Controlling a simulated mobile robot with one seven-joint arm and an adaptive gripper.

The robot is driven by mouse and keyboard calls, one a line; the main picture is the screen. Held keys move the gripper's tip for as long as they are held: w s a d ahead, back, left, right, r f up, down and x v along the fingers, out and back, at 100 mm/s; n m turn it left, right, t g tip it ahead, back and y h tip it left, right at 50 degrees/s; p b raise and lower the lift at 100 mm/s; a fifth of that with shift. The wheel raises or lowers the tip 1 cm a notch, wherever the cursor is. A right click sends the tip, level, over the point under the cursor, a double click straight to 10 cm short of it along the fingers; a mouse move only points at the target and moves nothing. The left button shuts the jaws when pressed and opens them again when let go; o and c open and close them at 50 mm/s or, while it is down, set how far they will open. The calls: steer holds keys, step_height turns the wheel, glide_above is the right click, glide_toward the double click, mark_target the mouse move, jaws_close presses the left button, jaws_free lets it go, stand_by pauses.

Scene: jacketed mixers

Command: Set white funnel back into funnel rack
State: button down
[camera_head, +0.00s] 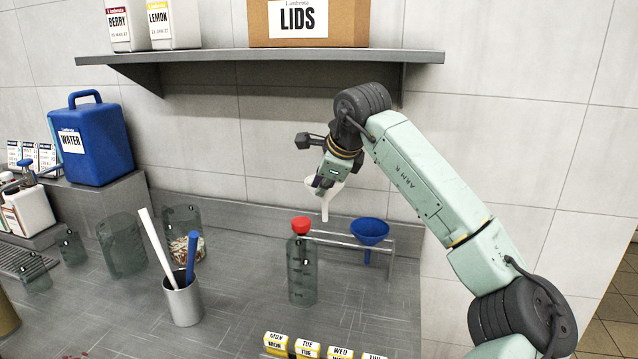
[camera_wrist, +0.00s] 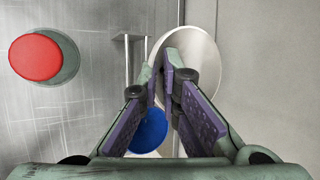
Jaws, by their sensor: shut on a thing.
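My gripper (camera_head: 321,181) is shut on the white funnel (camera_head: 326,204) and holds it in the air above the back of the counter. The funnel's spout points down. In the wrist view the white funnel (camera_wrist: 203,35) shows as a wide pale rim beyond my fingertips (camera_wrist: 167,78), which hide part of it. The funnel rack (camera_head: 345,245) is a low metal frame below and to the right of the white funnel. A blue funnel (camera_head: 370,231) sits in the rack's right part. It also shows below my fingers in the wrist view (camera_wrist: 150,132).
A clear bottle (camera_head: 302,270) with a red cap (camera_head: 300,225) stands just in front of the rack. A metal cup (camera_head: 182,303) with tall tools and several clear vessels stand to the left. A shelf (camera_head: 260,56) with containers and a box (camera_head: 308,23) hangs above.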

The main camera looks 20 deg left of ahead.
step_height(320, 180, down, 10)
steer(key=b, duration=0.7)
steer(key=shift+s+a, duration=0.1)
steer(key=shift+s, duration=0.05)
stand_by(0.9)
steer(key=shift+f+b, duration=0.3)
steer(key=shift+b, duration=0.1)
stand_by(0.9)
steer(key=c, duration=1.7)
jaws_free()
steer(key=o, duration=0.4)
steer(key=shift+r, duration=0.15)
